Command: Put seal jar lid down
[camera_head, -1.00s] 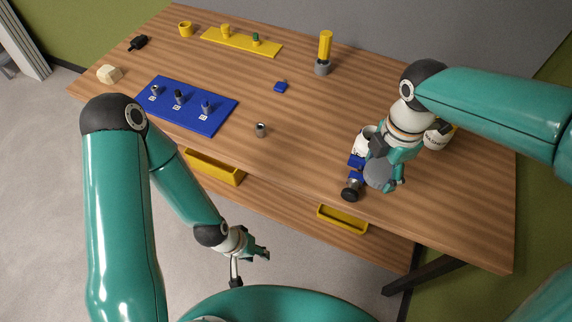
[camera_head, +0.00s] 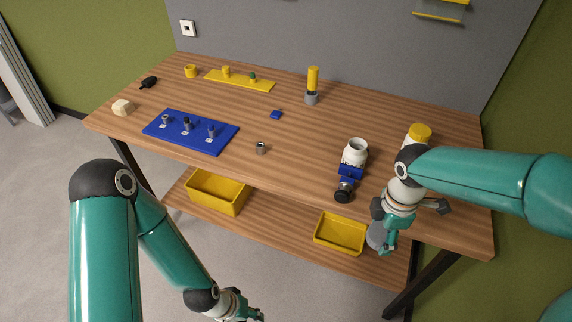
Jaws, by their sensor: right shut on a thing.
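My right gripper (camera_head: 385,236) is shut on a round grey lid (camera_head: 376,234), held on edge near the table's front edge. The fingers hide part of the lid. A white jar (camera_head: 355,151) stands without a lid, its mouth showing, behind a blue clamp (camera_head: 350,172) with a dark round knob (camera_head: 343,190). The lid is apart from the jar, in front and to the right of it. My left gripper (camera_head: 240,306) is low at the bottom edge, off the table and partly cut off; its fingers do not show clearly.
A yellow-capped white container (camera_head: 419,134) stands behind my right arm. Yellow bins (camera_head: 218,192) and (camera_head: 340,232) sit below the tabletop. A blue mat (camera_head: 176,138) with small parts lies left. A small grey cylinder (camera_head: 261,147) stands mid-table, with bare wood (camera_head: 300,150) around it.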

